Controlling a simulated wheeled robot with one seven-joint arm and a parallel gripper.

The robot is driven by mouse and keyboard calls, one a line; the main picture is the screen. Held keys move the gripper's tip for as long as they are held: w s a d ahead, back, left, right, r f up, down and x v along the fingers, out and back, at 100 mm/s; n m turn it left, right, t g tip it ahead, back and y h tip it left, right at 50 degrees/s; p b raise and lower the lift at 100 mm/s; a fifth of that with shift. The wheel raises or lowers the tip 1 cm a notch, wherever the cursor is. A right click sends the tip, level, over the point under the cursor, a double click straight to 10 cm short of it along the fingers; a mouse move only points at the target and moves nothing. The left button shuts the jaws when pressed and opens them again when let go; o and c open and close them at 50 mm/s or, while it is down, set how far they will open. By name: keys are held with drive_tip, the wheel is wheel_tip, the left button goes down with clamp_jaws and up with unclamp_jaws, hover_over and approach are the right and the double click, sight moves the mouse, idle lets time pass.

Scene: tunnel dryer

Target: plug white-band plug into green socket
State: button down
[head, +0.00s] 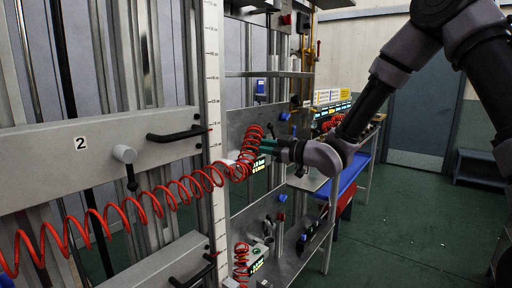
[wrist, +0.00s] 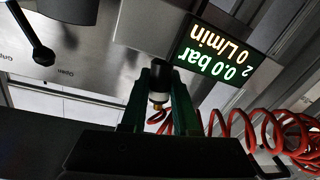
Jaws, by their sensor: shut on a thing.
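My gripper (head: 270,147), with green fingers, is at the panel beside the tall white scale. In the wrist view my gripper (wrist: 158,100) is shut on the white-band plug (wrist: 158,97), a dark cylinder with a pale band, held between the fingers. A red coiled hose (head: 155,204) runs from the left of the head view up to my gripper; red coils also show in the wrist view (wrist: 238,128). The plug is hidden by the fingers and hose in the head view. I cannot make out a green socket in either view, nor whether the plug touches anything.
A lit display (wrist: 222,52) reading 0.0 bar and 0 L/min is close to the fingers. A black lever (wrist: 32,38) is at the upper left there. A second red coil (head: 241,262) hangs below.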

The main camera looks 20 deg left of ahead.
sight(256, 138)
wheel_tip(256, 138, up, 9)
drive_tip(key=shift+f, duration=0.1)
drive_tip(key=shift+w+r+m, duration=0.2)
drive_tip(key=shift+r+m, duration=0.05)
drive_tip(key=shift+m, duration=0.25)
drive_tip(key=shift+w+f+m+t+h, duration=0.1)
drive_tip(key=shift+w+m+t+h, duration=0.15)
drive_tip(key=shift+m+t+h, duration=0.4)
drive_tip(key=shift+w+a+f+m+g+h, duration=0.1)
drive_tip(key=shift+w+f+m+g+h, duration=0.15)
drive_tip(key=shift+m, duration=0.7)
drive_tip(key=shift+f, duration=2.95)
drive_tip(key=shift+f, duration=1.5)
drive_tip(key=c, duration=0.6)
unclamp_jaws()
